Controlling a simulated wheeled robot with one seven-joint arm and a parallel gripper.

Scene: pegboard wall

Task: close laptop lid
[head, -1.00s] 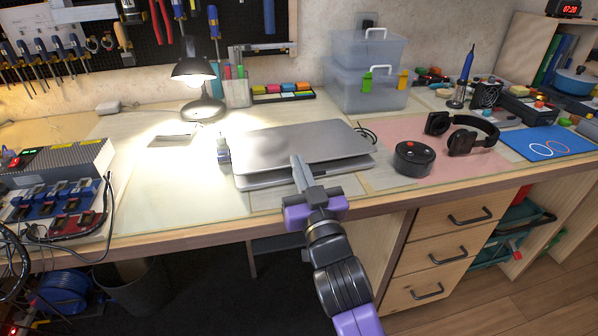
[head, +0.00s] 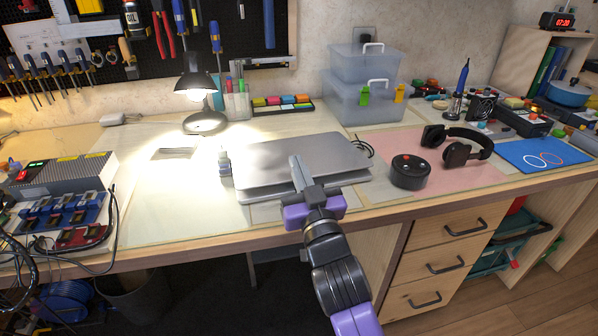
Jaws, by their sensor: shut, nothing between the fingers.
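The silver laptop (head: 265,160) lies on the workbench in the middle of the head view. Its lid is nearly flat over the base, with a narrow dark gap along the front edge. The base's front edge shows just below the lid. My gripper (head: 295,161) is shut and empty. It reaches in from the front, with its fingertips over the front part of the lid. I cannot tell whether they touch it. The gripper hides part of the laptop's front edge.
A lit desk lamp (head: 203,118) stands behind left of the laptop. A black round device (head: 410,172) and headphones (head: 458,145) lie to the right on a pink mat (head: 450,178). Clear plastic boxes (head: 365,95) stand behind. The bench left of the laptop is mostly clear.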

